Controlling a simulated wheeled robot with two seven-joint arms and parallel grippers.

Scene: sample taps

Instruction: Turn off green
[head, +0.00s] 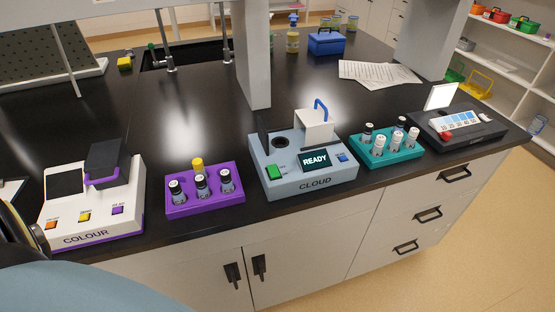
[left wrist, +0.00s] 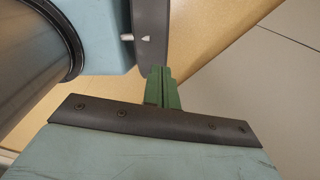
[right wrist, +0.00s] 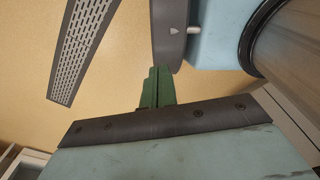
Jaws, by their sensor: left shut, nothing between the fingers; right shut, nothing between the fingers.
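In the head view, two slim metal taps, the left one (head: 169,55) and the right one (head: 226,45), stand at the black sink (head: 195,53) at the back of the bench. A small green piece (head: 151,46) shows just left of the left tap; whether it is that tap's handle and how it is turned are too small to tell. A green button (head: 277,172) is on the front of the CLOUD device (head: 310,189). My left gripper (left wrist: 161,72) and right gripper (right wrist: 157,72) are shut and empty, over the floor, away from the bench things.
The white COLOUR device (head: 110,222), purple vial rack (head: 205,206), teal vial rack (head: 387,157) and dark instrument (head: 470,139) line the front edge. A grey post (head: 252,60) rises mid-bench. Papers (head: 378,73) and a blue box (head: 327,44) lie behind.

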